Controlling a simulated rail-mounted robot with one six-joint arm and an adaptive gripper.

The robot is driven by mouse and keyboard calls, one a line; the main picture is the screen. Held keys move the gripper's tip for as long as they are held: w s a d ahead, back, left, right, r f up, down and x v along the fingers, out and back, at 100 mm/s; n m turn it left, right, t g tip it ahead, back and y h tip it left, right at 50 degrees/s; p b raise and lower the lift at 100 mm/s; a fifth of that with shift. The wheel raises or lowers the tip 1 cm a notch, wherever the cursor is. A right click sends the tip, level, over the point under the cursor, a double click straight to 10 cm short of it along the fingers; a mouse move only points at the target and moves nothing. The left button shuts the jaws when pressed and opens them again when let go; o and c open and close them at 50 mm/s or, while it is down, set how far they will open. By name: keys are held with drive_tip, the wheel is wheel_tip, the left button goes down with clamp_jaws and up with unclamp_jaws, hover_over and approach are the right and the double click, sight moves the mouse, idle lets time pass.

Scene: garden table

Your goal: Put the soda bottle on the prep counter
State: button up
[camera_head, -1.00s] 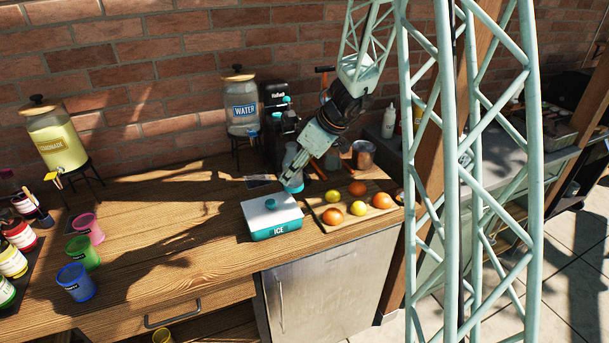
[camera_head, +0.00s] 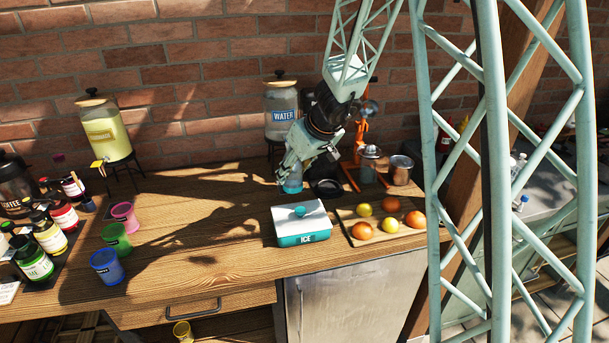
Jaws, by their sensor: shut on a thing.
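My gripper (camera_head: 293,174) is shut on a teal-blue, see-through thing, which looks like the soda bottle (camera_head: 292,186). Only its lower part shows below the fingers; the rest is hidden by my gripper. It is low over the wooden counter (camera_head: 200,225), behind the ice box; I cannot tell whether it touches the wood. A grey counter (camera_head: 590,205) shows at the right, partly behind my lattice column. I cannot tell from the picture which of the two is the prep counter.
The ice box (camera_head: 301,224) and a fruit board (camera_head: 377,240) are in front of my gripper. Coloured cups (camera_head: 117,238) are left; bare wood lies between.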

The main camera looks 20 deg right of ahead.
drive_tip(key=shift+w+a+r+m, duration=0.15)
drive_tip(key=shift+a+r+m, duration=0.05)
drive_tip(key=shift+a, duration=0.45)
drive_tip(key=shift+w+a+r+m, duration=0.15)
drive_tip(key=shift+a+r+m, duration=0.05)
drive_tip(key=shift+a, duration=0.45)
drive_tip(key=shift+d, duration=0.2)
